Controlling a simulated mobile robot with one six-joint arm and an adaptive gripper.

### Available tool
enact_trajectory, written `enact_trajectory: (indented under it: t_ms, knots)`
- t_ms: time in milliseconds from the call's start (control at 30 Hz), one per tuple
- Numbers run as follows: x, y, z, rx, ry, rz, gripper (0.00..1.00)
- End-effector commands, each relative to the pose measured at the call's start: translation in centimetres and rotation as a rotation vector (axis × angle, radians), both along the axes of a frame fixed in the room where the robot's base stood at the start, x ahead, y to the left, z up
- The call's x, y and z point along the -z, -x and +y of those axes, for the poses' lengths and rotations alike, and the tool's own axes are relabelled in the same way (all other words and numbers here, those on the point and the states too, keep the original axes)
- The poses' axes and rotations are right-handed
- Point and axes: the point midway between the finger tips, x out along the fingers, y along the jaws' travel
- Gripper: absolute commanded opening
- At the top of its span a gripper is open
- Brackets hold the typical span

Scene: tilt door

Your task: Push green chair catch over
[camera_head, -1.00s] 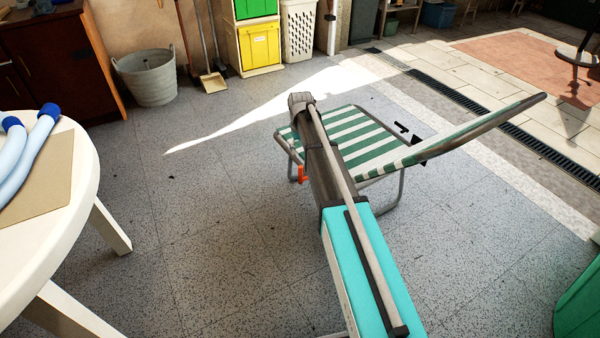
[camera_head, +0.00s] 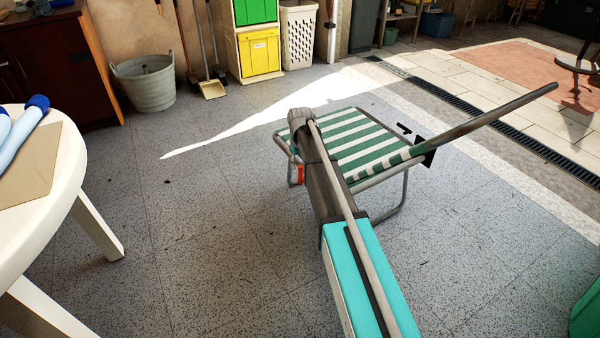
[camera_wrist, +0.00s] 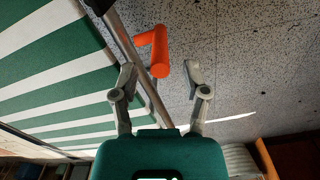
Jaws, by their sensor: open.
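The green chair (camera_head: 360,140) is a folding chair with green and white striped fabric and grey tube frame. It stands on the floor in the head view, partly behind my arm. Its long side section (camera_head: 490,120) slants up to the right, nearly edge-on. The orange catch (camera_head: 299,172) is at the chair's left side, beside my arm. In the wrist view the orange catch (camera_wrist: 160,52) is a bent piece beside the frame tube. My gripper (camera_wrist: 162,76) is open, its fingertips either side of the catch's lower end. I cannot tell whether they touch it. Its fingers are hidden in the head view.
A white round table (camera_head: 70,165) stands at the left. A grey bucket (camera_head: 146,82), a dustpan (camera_head: 212,89) and yellow and green boxes (camera_head: 259,52) line the back wall. A green object (camera_head: 587,312) is at the lower right. Floor around the chair is clear.

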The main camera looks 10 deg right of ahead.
Motion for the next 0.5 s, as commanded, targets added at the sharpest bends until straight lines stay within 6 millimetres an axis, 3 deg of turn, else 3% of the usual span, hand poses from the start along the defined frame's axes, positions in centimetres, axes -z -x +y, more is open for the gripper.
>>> enact_trajectory:
  t_ms: [200,500]
  knots:
    - [1.41,0.0,0.0,0.0,0.0,0.0,0.59]
    - [1.67,0.0,0.0,0.0,0.0,0.0,0.59]
